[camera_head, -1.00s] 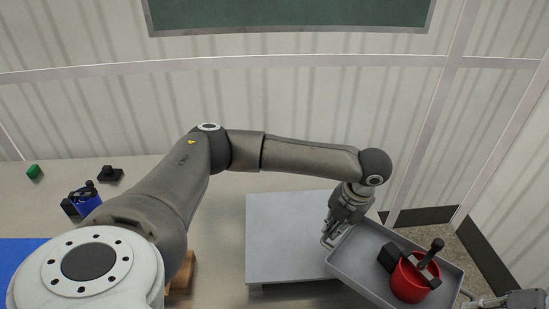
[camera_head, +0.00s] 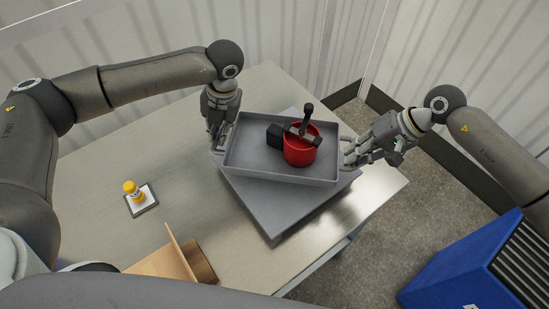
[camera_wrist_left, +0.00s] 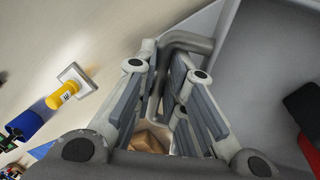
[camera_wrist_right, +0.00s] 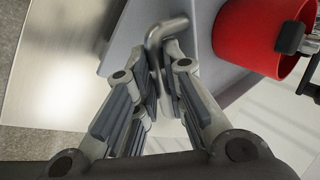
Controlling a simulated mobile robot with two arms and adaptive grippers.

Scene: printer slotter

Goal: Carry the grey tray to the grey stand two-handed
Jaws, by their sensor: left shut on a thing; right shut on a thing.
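The grey tray (camera_head: 250,169) is over the grey stand (camera_head: 270,217) in the head view, with its edges turned at an angle to the stand's. I cannot tell whether the tray touches the stand. A red cup (camera_head: 299,151) with a black-handled tool and a black block (camera_head: 274,135) are in the tray. My left gripper (camera_head: 217,147) is shut on the tray's left handle, a bent grey bar (camera_wrist_left: 186,42) in the left wrist view. My right gripper (camera_head: 347,155) is shut on the right handle, which shows in the right wrist view (camera_wrist_right: 163,32).
A wooden holder (camera_head: 178,262) is near the front edge. A blue bin (camera_head: 470,262) with a slatted top is at the lower right. Bare table lies left of the stand.

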